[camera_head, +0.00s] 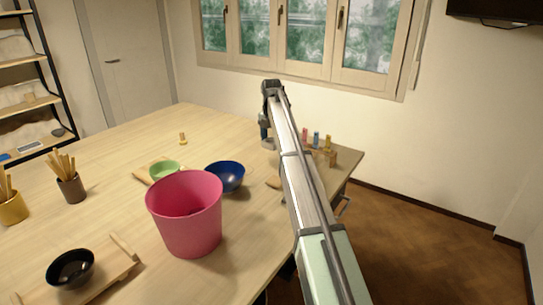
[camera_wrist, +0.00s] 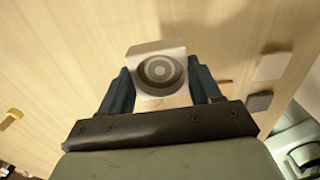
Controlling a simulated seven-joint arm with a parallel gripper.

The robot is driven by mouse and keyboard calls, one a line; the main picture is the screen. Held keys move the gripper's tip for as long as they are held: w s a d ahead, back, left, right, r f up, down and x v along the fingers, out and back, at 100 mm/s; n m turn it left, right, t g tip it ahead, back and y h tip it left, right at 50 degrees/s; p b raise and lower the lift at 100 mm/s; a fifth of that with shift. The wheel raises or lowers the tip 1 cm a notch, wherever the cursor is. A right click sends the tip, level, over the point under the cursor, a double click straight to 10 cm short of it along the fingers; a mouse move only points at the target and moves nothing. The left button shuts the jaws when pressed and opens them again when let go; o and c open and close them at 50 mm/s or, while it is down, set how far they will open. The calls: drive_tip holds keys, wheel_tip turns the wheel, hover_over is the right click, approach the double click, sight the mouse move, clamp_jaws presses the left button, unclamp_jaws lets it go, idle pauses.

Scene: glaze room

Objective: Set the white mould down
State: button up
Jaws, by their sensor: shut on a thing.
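The white mould (camera_wrist: 175,49), a pale block with a round ringed hollow, sits between the two dark fingers of my gripper (camera_wrist: 160,76) in the wrist view. The fingers are shut on its sides. Bare wooden table (camera_wrist: 60,60) shows around it. In the head view my gripper (camera_head: 266,136) is over the far right part of the table, left of several small coloured bottles (camera_head: 316,139). There the mould is too small and covered to make out clearly. I cannot tell whether it touches the table.
A pink bucket (camera_head: 187,222), a blue bowl (camera_head: 227,176) and a green bowl (camera_head: 163,170) stand nearer, left of my arm. A black bowl (camera_head: 70,268) is at the front left. A small yellow thing (camera_head: 183,138) stands farther back. The far left table is mostly clear.

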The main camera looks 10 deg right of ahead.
sight(271, 162)
drive_tip(key=shift+f, duration=3.35)
drive_tip(key=shift+f, duration=0.15)
drive_tip(key=o, duration=1.1)
wheel_tip(271, 162, up, 12)
drive_tip(key=shift+r, duration=0.2)
